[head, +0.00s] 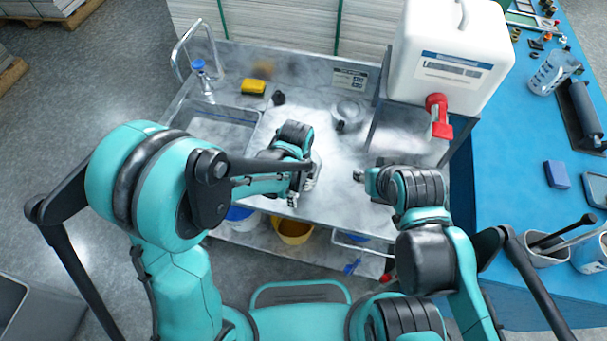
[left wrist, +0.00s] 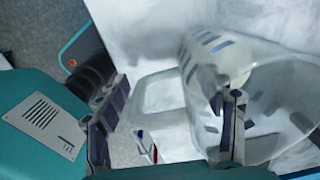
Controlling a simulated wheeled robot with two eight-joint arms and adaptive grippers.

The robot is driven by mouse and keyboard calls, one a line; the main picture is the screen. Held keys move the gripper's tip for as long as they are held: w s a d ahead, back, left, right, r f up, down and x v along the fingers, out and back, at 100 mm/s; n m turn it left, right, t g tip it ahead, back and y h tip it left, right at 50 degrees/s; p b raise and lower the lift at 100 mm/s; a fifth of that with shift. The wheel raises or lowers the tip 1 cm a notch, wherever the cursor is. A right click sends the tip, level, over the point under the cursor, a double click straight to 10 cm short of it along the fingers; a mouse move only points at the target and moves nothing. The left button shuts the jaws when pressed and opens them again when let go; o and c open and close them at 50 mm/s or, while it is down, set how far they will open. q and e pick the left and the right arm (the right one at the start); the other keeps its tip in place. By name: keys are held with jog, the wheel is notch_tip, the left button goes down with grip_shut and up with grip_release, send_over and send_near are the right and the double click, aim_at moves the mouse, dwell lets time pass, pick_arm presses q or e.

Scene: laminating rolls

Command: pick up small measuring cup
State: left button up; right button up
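A clear measuring cup (left wrist: 275,85) with dark markings fills the right of the left wrist view; its looped handle (left wrist: 150,82) points left. In the head view the cup (head: 316,163) is mostly hidden behind my left gripper (head: 303,188) on the steel bench. My left gripper (left wrist: 170,115) is open, its fingers apart with the handle between them. One finger overlaps the cup's side; I cannot tell whether it touches. My right gripper (head: 360,176) is over the right part of the bench, and its fingers are too small to read.
The steel bench (head: 235,75) has a sink (head: 205,118), a yellow sponge (head: 253,86) and a clear round vessel (head: 348,112). A white canister (head: 450,45) with a red tap stands at the back right. Another measuring jug (head: 553,72) is on the blue table (head: 520,130).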

pick_arm(q)
grip_shut()
jog(key=shift+r, duration=0.1)
